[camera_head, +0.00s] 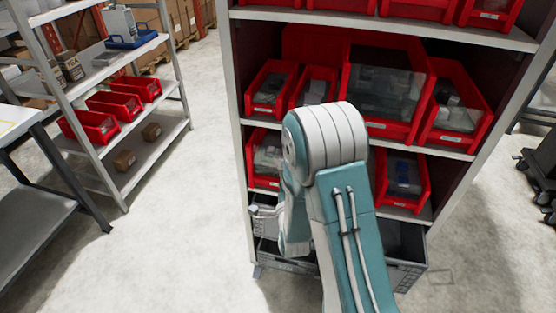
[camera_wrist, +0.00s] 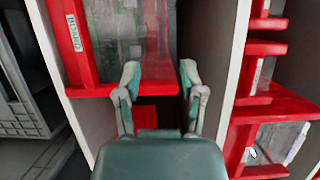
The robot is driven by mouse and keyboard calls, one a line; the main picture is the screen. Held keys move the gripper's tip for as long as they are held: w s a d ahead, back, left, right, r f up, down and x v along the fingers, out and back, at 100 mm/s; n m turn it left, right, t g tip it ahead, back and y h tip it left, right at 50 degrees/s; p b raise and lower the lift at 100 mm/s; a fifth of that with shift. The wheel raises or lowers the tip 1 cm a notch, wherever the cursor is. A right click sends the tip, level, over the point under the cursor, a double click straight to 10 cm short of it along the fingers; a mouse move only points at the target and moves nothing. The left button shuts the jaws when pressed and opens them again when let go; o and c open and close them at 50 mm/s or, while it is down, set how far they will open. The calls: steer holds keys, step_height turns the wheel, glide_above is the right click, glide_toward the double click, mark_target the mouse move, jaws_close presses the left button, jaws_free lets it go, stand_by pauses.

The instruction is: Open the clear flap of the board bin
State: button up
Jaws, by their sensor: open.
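A red bin labelled BOARD (camera_wrist: 75,38) is at the upper left in the wrist view, which is turned sideways. A clear panel (camera_wrist: 115,30), its flap by the look of it, covers the bin's front behind the label. I see no clear gap at its edge. My gripper (camera_wrist: 159,75) is open, with its two fingertips apart at the bin's red side edge. Nothing is held between them. I cannot tell whether the fingers touch the bin. In the head view my arm hides the gripper and part of the lower bin row, so I cannot pick out the board bin there.
Grey crates (camera_head: 410,277) sit below. Open floor (camera_head: 190,230) lies to the left.

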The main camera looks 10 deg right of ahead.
mark_target(278, 158)
steer(key=w, duration=0.9)
steer(key=shift+w+d, duration=0.3)
steer(key=shift+d, duration=0.1)
steer(key=shift+c, duration=0.3)
jaws_close()
